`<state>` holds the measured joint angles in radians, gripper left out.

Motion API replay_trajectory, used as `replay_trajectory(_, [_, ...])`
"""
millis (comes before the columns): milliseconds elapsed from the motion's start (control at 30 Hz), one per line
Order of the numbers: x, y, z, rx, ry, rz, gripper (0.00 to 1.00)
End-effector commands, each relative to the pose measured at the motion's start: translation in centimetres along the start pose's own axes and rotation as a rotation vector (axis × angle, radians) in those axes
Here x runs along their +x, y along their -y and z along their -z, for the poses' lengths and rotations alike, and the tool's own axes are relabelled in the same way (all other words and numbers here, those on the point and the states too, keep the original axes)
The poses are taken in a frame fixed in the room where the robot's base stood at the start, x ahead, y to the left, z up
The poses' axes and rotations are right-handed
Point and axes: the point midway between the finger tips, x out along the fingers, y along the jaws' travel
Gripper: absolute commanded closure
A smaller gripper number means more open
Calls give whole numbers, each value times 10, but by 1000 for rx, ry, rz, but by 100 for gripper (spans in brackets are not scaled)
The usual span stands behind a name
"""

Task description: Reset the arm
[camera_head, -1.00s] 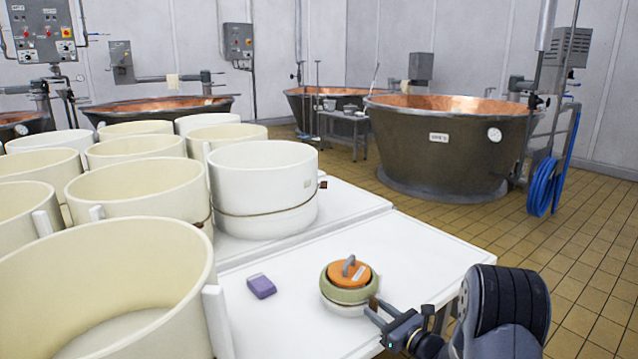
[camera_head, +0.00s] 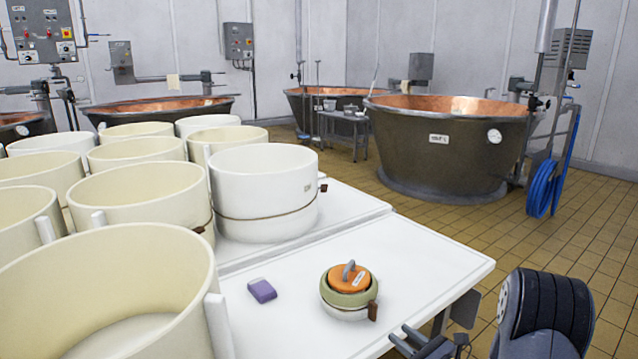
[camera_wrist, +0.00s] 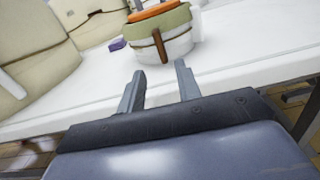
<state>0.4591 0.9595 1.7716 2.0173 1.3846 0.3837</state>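My gripper shows in the wrist view (camera_wrist: 160,82) with its two fingers apart and nothing between them. In the head view my gripper (camera_head: 408,338) is low, at the front edge of the white table, partly cut off by the bottom of the picture. A pot (camera_head: 347,300) with a green upper part, a white base, an orange lid (camera_head: 349,278) and a brown tab stands upright on the table. In the wrist view the pot (camera_wrist: 172,40) is beyond the fingertips, with a visible gap.
The white table (camera_head: 430,270) also holds a purple block (camera_head: 262,290) left of the pot. Several large cream tubs (camera_head: 105,290) crowd the left. A copper vat (camera_head: 450,150) stands behind on the tiled floor. The tabletop right of the pot is clear.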

Motion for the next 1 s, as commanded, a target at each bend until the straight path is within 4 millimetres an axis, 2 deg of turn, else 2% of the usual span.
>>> replay_trajectory(433, [89,-1,2,-2,2,-2,67])
replay_trajectory(1000, [87,1,2,-522,1,2,67])
